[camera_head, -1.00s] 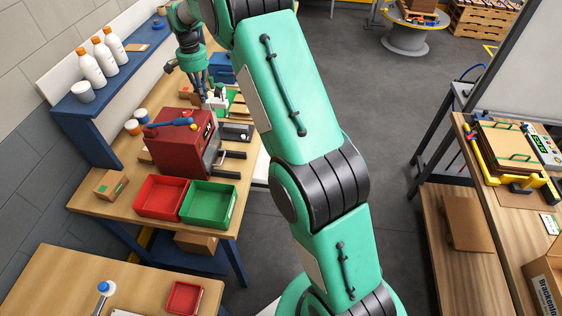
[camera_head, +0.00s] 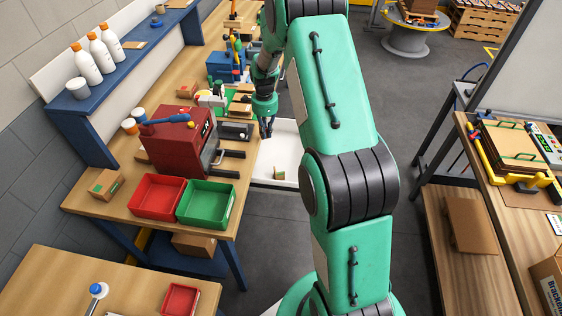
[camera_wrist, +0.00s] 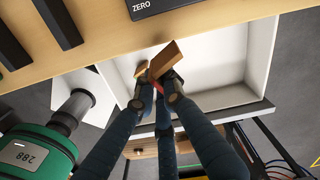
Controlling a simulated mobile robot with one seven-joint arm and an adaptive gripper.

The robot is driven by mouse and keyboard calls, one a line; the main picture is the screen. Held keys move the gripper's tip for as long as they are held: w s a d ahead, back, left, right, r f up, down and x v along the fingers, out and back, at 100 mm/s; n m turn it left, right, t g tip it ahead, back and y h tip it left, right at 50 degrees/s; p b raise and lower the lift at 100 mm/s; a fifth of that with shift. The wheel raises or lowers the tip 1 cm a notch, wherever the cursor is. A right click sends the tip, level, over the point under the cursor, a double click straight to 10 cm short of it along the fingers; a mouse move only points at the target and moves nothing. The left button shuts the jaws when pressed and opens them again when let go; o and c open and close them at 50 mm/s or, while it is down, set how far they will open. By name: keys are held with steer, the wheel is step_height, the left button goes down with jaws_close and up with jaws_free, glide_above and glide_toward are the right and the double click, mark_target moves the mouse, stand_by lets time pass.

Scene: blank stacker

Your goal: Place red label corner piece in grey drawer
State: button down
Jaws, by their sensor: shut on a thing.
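My gripper (camera_head: 267,130) is above the far part of an open drawer (camera_head: 289,148) with a pale inside. In the wrist view, my gripper (camera_wrist: 164,84) is shut on a brown corner piece (camera_wrist: 168,58), and a bit of red shows between the fingers. The fingers hide part of the piece. The drawer (camera_wrist: 220,62) lies beneath it in the wrist view, with a dark grey edge. A small brown piece with a green mark (camera_head: 279,173) lies inside the drawer near its close end. Whether the held piece touches the drawer floor cannot be told.
The workbench edge (camera_wrist: 120,60) runs along the drawer. A dark red machine with handles (camera_head: 185,140) stands on the bench. A red tray (camera_head: 157,197) and a green tray (camera_head: 206,204) sit near its corner. Open floor lies right of my arm.

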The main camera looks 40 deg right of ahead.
steer(key=shift+m, duration=0.4)
steer(key=s+d+f, duration=0.2)
steer(key=s+f, duration=0.1)
steer(key=f, duration=0.1)
steer(key=s+d+f, duration=0.2)
steer(key=s+f, duration=0.2)
steer(key=s+d+f, duration=0.2)
steer(key=s+f, duration=0.1)
steer(key=f, duration=0.1)
steer(key=shift+s+f+b, duration=0.35)
steer(key=shift+f+b, duration=0.05)
steer(key=b, duration=0.2)
glide_above(286, 149)
steer(key=shift+f, duration=0.7)
steer(key=shift+f+b, duration=0.6)
steer(key=shift+f, duration=1.15)
steer(key=shift+f, duration=0.15)
